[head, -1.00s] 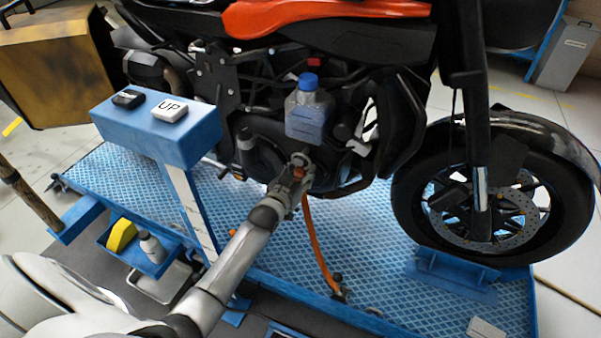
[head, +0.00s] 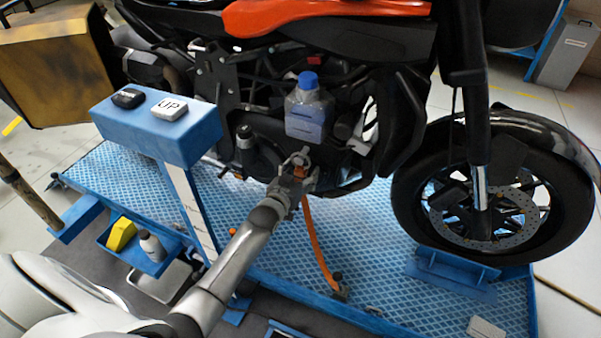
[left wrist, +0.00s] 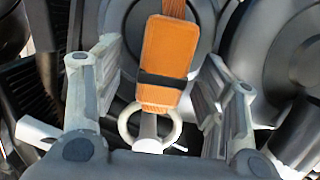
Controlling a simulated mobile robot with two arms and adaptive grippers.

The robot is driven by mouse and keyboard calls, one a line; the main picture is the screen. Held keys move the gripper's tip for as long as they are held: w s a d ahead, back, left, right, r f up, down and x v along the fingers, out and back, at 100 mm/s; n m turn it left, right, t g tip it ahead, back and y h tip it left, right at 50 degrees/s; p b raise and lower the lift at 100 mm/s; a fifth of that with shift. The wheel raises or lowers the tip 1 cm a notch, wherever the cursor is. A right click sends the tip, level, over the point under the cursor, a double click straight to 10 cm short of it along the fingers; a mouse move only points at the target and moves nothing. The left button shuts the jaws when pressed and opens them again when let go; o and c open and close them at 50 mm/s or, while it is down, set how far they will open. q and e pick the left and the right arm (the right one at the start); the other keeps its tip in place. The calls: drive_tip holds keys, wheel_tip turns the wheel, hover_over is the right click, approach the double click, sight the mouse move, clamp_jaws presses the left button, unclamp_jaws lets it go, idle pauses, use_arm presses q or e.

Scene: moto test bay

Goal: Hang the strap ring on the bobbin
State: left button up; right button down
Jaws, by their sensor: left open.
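The strap is an orange band (head: 315,245) that runs from the lift platform up to my left gripper (head: 296,176). In the left wrist view its orange tab (left wrist: 166,55) with a black band lies between the two fingers, with a gap on each side. The left gripper (left wrist: 160,75) is open. The pale strap ring (left wrist: 125,123) is at the tab's end, and a short grey post, seemingly the bobbin (left wrist: 148,126), shows inside its opening. The ring looks to be around the post, but how far on it sits I cannot tell. My right gripper is not in view.
The motorcycle's front wheel (head: 405,205) stands to the right. A blue-capped bottle (head: 308,118) is just above the gripper. A blue control box (head: 135,132) on a post and a small blue tray (head: 128,257) are left of my arm.

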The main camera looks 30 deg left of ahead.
use_arm(q)
drive_tip(key=s+r, duration=0.3)
drive_tip(key=s, duration=0.9)
drive_tip(key=s+d+f+g+p, duration=0.1)
drive_tip(key=s+d+f+g, duration=0.3)
drive_tip(key=f, duration=0.6)
drive_tip(key=s+a+f+m+g, duration=0.1)
drive_tip(key=s+f, duration=0.5)
drive_tip(key=f, duration=0.3)
drive_tip(key=s+d+f+g+p, duration=0.1)
drive_tip(key=s+d+f+g, duration=0.3)
drive_tip(key=f, duration=0.6)
drive_tip(key=s+f+g, duration=0.2)
drive_tip(key=s+f, duration=0.2)
drive_tip(key=s, duration=0.6)
drive_tip(key=s+f+m+g+p, duration=0.1)
drive_tip(key=s+f, duration=0.4)
drive_tip(key=s, duration=0.5)
drive_tip(key=s+f+m+g, duration=0.1)
drive_tip(key=s+f, duration=0.4)
drive_tip(key=s, duration=0.6)
drive_tip(key=shift+d+g+h+p, duration=0.25)
drive_tip(key=shift+g+h+p, duration=0.15)
drive_tip(key=shift+g, duration=0.5)
drive_tip(key=shift+w+f, duration=0.1)
drive_tip(key=shift+w, duration=0.05)
